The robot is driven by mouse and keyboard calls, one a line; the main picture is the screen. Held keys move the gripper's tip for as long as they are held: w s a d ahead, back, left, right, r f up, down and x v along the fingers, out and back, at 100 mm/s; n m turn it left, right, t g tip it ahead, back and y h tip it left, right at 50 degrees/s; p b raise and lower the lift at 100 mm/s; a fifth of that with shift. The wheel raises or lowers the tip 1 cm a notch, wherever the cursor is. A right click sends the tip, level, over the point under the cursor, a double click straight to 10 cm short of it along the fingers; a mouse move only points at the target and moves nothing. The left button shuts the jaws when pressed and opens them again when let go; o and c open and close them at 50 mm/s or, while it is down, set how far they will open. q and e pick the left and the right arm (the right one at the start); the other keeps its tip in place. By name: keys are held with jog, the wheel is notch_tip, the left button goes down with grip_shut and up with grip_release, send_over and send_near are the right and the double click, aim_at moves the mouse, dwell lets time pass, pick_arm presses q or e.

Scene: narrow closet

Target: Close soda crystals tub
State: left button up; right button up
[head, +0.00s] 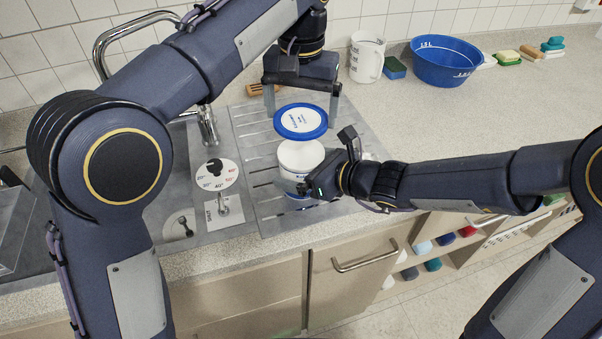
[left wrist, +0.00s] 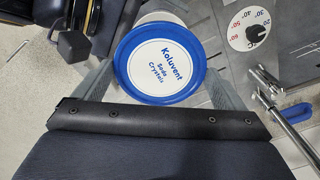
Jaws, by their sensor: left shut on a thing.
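The white soda crystals tub (head: 298,158) stands upright on the ribbed drainer beside the sink. Its round lid (head: 300,121), white with a blue rim, is above the tub's top in the head view; in the left wrist view the lid (left wrist: 161,66) shows its printed label and covers most of the tub. My left gripper (head: 302,108) is shut on the lid, a finger at either side of the rim. My right gripper (head: 311,188) is at the tub's lower right side; its fingertips are partly hidden, so its grip is unclear.
A tap (head: 207,125) and sink lie left of the drainer. A white jug (head: 367,57), a sponge (head: 395,67) and a blue basin (head: 446,61) stand at the back. The worktop (head: 470,115) to the right is mostly clear.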

jog(key=c, duration=1.3)
pick_arm(q)
jog(key=shift+f, duration=2.5)
jog(key=shift+f, duration=0.1)
jog(key=shift+f, duration=0.8)
jog(key=shift+f, duration=0.1)
jog(key=shift+f, duration=0.2)
